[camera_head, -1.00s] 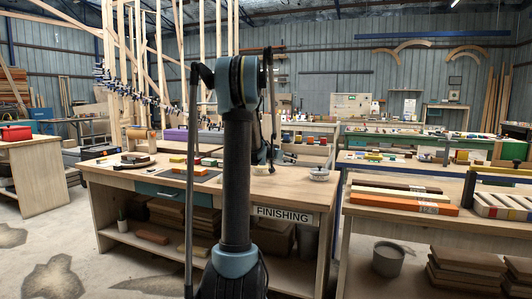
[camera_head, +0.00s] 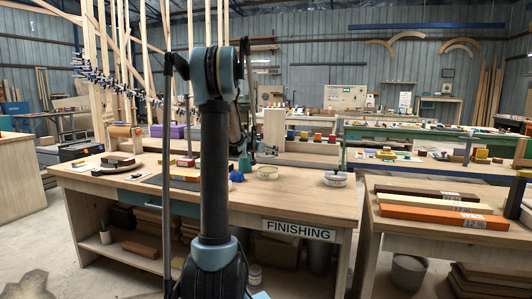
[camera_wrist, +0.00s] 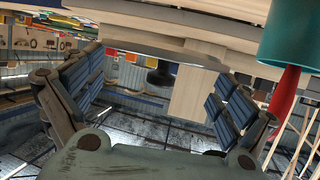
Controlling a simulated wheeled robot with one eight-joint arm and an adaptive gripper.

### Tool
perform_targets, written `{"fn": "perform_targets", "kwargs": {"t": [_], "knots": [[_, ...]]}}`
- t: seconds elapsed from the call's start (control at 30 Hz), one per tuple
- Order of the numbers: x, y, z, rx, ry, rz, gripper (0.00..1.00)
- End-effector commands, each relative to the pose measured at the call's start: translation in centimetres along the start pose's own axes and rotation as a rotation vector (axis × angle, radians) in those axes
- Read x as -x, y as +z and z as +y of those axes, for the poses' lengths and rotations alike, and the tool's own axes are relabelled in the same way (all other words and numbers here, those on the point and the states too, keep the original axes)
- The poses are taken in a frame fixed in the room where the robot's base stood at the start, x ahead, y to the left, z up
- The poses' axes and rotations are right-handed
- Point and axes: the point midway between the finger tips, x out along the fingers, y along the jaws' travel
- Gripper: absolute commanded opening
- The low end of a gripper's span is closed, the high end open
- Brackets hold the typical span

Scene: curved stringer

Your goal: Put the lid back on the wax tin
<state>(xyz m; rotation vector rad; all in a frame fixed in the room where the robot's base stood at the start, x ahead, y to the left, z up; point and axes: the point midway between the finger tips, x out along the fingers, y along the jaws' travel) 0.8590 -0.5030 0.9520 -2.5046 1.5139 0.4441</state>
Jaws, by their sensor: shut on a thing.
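A teal container (camera_wrist: 292,35) with a red item is near the gripper. Bare bench top lies in front of the tin.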

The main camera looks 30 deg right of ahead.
Motion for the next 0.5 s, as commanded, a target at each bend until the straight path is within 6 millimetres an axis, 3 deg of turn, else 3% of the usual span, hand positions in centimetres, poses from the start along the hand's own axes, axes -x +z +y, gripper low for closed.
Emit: {"fn": "perform_targets", "kwargs": {"t": [0.5], "knots": [[-1.0,-0.1,1.6,-0.006,0.018,0.000,0.74]]}}
